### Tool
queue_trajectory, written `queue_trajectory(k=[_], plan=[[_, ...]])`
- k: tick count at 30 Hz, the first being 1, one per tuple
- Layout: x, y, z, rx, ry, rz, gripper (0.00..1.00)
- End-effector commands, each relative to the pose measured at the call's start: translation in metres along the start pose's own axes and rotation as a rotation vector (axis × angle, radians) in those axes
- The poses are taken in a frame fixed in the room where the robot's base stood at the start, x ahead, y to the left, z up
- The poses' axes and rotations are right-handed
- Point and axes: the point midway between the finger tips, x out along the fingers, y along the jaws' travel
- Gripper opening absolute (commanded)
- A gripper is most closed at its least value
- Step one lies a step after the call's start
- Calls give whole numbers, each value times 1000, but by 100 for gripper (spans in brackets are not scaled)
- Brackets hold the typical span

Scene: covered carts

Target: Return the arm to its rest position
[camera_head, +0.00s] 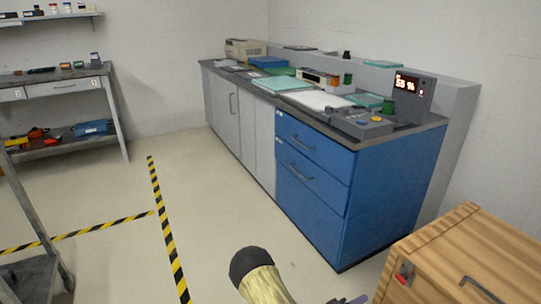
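A rounded dark cap on a pale yellow, tube-like body rises from the bottom edge, left of the wooden cabinet; it looks like part of my arm, but I cannot be sure. A small purple-grey piece shows at the bottom edge just right of it, too cut off to identify. No gripper fingers show, so I cannot see whether my gripper holds anything.
A wooden cabinet (450,249) stands close at lower right. A blue drawer unit (318,190) under a cluttered grey counter (431,133) stands behind it. A workbench (66,88) is at far left, a grey cart frame (33,215) nearer. Striped floor tape (165,226) crosses open floor.

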Motion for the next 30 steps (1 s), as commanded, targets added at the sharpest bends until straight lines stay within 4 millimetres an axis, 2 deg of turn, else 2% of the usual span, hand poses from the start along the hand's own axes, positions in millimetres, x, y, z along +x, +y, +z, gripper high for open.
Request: queue_trajectory(k=[7, 14, 22, 30], plan=[[-11, 4, -30, 194, -38, -301, 31], [-42, 18, -61, 370, -74, -626, 31], [-93, 61, -84, 501, -108, -964, 31], [-148, 122, -80, 529, -141, -1235, 31]])
